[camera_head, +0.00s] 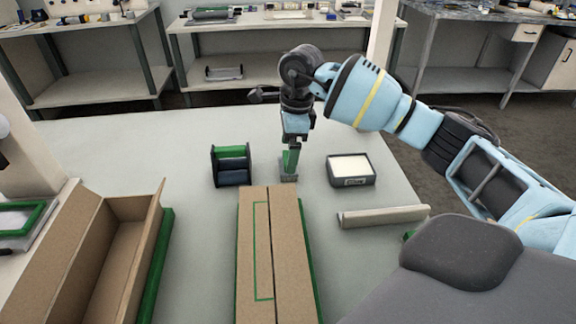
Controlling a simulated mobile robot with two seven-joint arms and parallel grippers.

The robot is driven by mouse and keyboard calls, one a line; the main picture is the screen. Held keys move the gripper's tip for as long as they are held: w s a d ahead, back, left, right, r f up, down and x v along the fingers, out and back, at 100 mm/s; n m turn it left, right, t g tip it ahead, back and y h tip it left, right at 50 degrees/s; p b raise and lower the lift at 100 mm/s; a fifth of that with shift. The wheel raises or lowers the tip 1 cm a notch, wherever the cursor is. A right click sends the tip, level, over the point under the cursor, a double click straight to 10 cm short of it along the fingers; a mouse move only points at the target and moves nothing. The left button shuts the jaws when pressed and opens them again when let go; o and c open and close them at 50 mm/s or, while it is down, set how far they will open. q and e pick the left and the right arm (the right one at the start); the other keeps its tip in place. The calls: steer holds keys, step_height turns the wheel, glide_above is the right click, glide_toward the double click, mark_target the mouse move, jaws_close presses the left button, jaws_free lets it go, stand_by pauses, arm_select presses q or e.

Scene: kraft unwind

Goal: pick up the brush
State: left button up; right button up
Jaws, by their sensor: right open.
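An upright green handle (291,160), which looks like the brush, stands on the pale table with a small grey block (289,178) at its foot. I cannot tell whether the block is its head or a holder. My right gripper (294,140) points down right at the top of the handle. Its jaws are open, and its body hides the handle's upper end. Whether the fingers touch the handle cannot be seen. My left gripper is not in view.
A dark stand with a green top (231,165) is close on the left. A dark box with a white top (350,168) and a pale bar (384,216) are on the right. A flat brown carton (275,250) lies in front; an open carton (110,262) is at left.

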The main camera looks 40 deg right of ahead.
steer(key=f, duration=0.4)
steer(key=shift+a, duration=0.2)
steer(key=c, duration=1.1)
step_height(320, 180, up, 10)
